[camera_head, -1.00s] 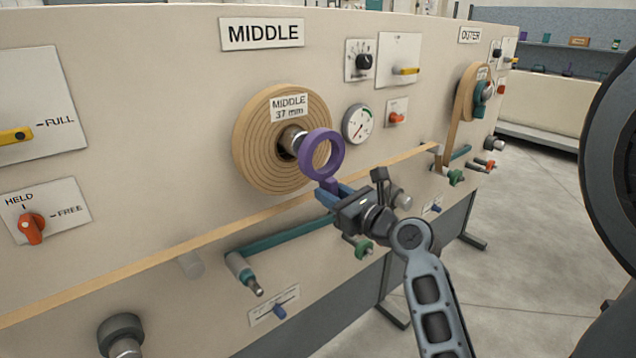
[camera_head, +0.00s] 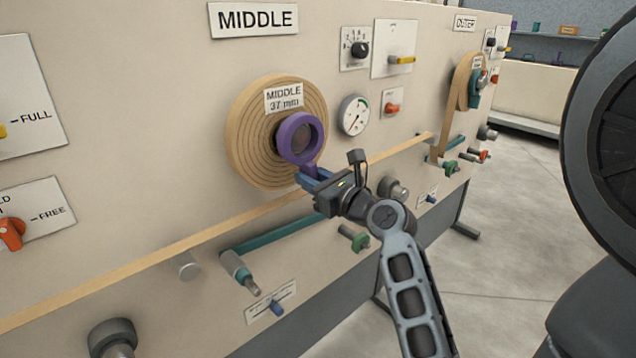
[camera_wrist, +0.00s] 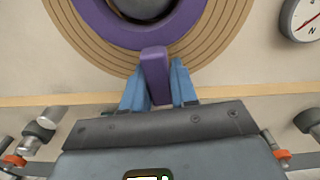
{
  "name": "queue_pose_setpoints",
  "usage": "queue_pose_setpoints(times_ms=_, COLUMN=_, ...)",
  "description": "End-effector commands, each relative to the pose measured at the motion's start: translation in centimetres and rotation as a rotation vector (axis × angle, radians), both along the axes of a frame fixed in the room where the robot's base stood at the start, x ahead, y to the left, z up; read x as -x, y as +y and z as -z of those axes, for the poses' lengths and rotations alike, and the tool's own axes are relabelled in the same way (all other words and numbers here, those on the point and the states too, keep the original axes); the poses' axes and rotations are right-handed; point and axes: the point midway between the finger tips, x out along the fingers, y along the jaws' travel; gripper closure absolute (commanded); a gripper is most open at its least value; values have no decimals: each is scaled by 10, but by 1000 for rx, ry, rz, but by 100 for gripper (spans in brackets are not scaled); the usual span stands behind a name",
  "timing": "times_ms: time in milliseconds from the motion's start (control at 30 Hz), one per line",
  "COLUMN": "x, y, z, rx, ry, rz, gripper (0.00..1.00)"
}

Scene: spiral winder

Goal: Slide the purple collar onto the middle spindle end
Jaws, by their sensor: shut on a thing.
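The purple collar (camera_head: 318,133) is a ring with a short tab. My gripper (camera_head: 310,180) is shut on that tab, below the ring; the wrist view shows the blue fingers (camera_wrist: 160,88) on both sides of the purple tab (camera_wrist: 154,72). The collar is in front of the wound tan coil (camera_head: 250,130) labelled MIDDLE 37 mm. The middle spindle end (camera_head: 301,137) shows dark inside the ring's opening, and in the wrist view (camera_wrist: 143,8) it also appears within the ring. The ring looks to be around or right at the spindle's end; how deep it sits cannot be told.
A dial gauge (camera_head: 354,115) and an orange-red knob (camera_head: 393,108) are right of the coil. A tan strip (camera_head: 200,252) runs across the panel below the coil. A teal arm (camera_head: 265,237) and green knobs (camera_head: 358,240) stick out lower down. Open floor (camera_head: 510,260) lies to the right.

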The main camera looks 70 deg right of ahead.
Motion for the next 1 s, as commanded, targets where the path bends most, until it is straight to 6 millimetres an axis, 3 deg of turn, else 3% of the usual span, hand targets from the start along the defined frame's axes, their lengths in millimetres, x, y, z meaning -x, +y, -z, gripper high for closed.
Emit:
queue_pose_setpoints(times_ms=500, x=-29, y=-18, z=-1, rx=3, ry=-1, rz=1, gripper=100)
queue_pose_setpoints(times_ms=1000, x=-32, y=-20, z=2, rx=2, ry=-1, rz=1, gripper=100)
